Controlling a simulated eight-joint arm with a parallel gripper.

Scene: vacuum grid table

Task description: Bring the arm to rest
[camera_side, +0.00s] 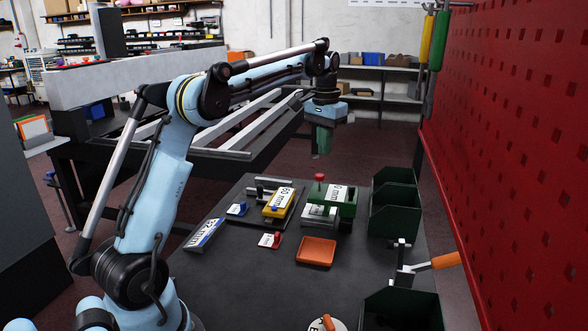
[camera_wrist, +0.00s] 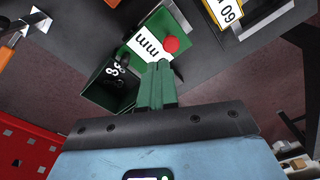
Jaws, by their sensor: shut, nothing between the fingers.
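My gripper (camera_side: 323,141) hangs from my blue arm above the far edge of the dark table (camera_side: 260,290), pointing down. In the wrist view its green fingers (camera_wrist: 160,85) are together with nothing between them. Beyond the fingertips in that view lies a green block with a white "mm" label (camera_wrist: 147,45) and a red knob (camera_wrist: 171,44). In the side view the gripper is apart from everything on the table.
A yellow labelled block (camera_side: 278,203), a green labelled block (camera_side: 340,197) and an orange tray (camera_side: 316,252) are on the table. Green bins (camera_side: 395,222) and an orange-handled clamp (camera_side: 445,261) stand at the right, beside a red perforated panel (camera_side: 520,150). The table's front middle is clear.

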